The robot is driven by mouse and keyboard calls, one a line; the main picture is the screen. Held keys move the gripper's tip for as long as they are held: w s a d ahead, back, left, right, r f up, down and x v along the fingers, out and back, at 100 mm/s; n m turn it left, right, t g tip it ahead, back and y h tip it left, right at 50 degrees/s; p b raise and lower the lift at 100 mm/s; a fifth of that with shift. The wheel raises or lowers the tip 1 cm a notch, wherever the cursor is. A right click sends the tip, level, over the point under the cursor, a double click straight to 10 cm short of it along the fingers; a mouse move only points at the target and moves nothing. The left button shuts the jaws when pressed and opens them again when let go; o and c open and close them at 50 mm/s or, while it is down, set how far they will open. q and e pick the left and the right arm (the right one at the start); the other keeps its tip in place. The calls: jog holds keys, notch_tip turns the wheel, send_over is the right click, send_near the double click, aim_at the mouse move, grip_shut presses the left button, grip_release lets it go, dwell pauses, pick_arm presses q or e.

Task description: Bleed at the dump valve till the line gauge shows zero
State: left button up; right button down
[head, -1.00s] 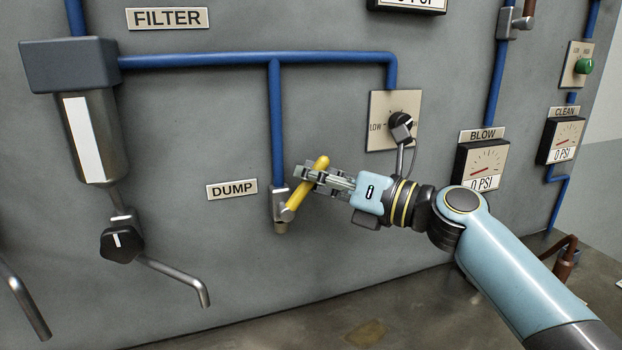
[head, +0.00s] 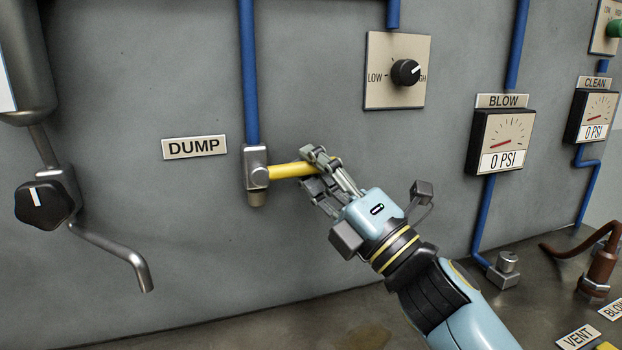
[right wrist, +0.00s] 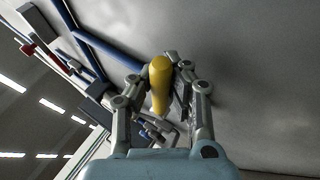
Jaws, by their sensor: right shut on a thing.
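The dump valve (head: 256,167) sits at the lower end of a blue pipe, beside the DUMP sign (head: 194,147). Its yellow lever (head: 291,171) points right, close to horizontal. My right gripper (head: 317,170) is shut on the lever's outer end, which its fingers partly hide. In the right wrist view the yellow lever (right wrist: 160,83) stands between the two fingers. No gauge labelled as the line gauge is in view now. My left gripper is not in view.
The blow gauge (head: 502,141) and the clean gauge (head: 594,116) both read 0 PSI. A black LOW-HIGH knob (head: 406,72) is above my gripper. A black filter knob (head: 43,204) with a bent spout is at left. The wall between is clear.

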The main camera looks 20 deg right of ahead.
jog(key=shift+f+m+t+h+b, duration=0.25)
jog(key=shift+m+t+h+b, duration=0.15)
jog(key=shift+m+t+b, duration=0.4)
jog(key=shift+m, duration=0.3)
jog(key=shift+f, duration=0.1)
jog(key=c, duration=1.2)
grip_release()
jog(key=shift+s, duration=0.1)
